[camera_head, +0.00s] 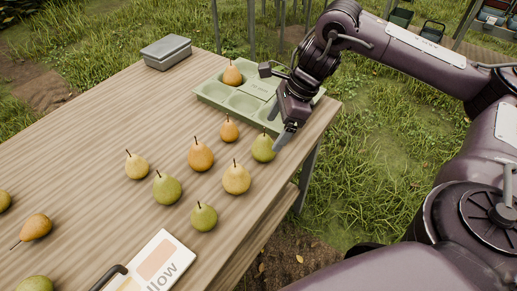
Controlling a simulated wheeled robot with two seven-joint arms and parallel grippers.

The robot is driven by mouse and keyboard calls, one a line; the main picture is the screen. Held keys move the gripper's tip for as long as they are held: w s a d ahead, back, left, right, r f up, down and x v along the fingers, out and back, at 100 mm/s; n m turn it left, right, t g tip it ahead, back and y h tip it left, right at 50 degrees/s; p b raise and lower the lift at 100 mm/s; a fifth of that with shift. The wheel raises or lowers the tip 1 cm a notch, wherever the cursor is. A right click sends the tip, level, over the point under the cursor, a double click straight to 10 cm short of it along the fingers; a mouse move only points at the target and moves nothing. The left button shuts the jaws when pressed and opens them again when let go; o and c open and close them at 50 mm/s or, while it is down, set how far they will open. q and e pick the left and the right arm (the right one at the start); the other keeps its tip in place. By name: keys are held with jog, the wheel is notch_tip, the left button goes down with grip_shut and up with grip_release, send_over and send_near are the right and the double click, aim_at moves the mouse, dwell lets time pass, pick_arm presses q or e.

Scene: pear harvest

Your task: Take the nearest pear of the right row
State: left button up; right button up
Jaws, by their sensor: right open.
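Several pears stand on the wooden table in slanting rows. The right row has a green pear (263,149) at its far end, a yellow pear (236,179) in the middle and a green pear (204,217) nearest to me. My right gripper (279,127) is open, with its fingers pointing down, close by the far green pear and the tray's near right corner. It is well away from the nearest pear of that row. I cannot tell whether it touches anything. My left gripper is not in view.
Left of this row stand an orange pear (201,155), a smaller orange pear (229,131), a green pear (167,188) and a yellow pear (137,166). A green tray (212,93) holds one pear (232,75). A grey box (166,52) and a labelled board (158,262) lie on the table.

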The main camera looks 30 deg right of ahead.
aim_at(264, 147)
jog(key=shift+x, duration=1.7)
jog(key=x, duration=0.4)
jog(key=shift+a+f, duration=0.1)
jog(key=shift+f, duration=0.3)
jog(key=c, duration=1.2)
